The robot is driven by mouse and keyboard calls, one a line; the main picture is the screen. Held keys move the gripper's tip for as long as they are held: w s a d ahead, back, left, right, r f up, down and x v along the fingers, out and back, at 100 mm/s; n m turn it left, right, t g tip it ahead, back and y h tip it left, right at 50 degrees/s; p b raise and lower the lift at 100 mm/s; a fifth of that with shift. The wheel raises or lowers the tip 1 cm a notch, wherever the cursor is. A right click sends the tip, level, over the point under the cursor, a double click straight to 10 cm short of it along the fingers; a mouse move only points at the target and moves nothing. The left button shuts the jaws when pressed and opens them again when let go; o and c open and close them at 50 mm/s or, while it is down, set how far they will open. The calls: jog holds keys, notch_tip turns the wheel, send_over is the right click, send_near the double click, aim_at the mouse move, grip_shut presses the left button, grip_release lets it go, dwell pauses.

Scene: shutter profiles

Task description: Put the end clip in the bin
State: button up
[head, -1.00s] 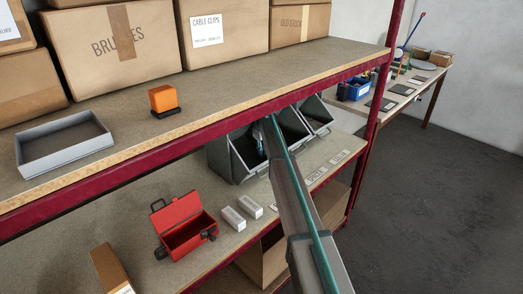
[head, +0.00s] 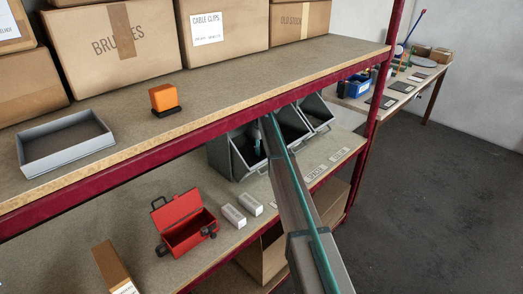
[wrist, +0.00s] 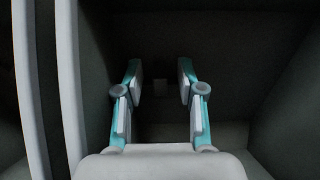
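A row of grey open-front bins stands on the lower shelf; the nearest bin (head: 229,158) has my gripper reaching into its mouth, where a teal finger shows in the head view. In the wrist view my gripper (wrist: 160,82) is open, its two teal fingers with pale pads spread wide apart inside dark grey bin walls (wrist: 270,60).
An open red toolbox (head: 185,222) and two pale blocks (head: 234,215) stand on the lower shelf. The upper shelf edge (head: 200,125) passes over the bins. It carries a grey tray (head: 65,160), an orange block (head: 164,97) and cartons.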

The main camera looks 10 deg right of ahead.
aim_at(262, 149)
notch_tip(262, 149, up, 12)
jog(key=b, duration=0.3)
dwell(0.4)
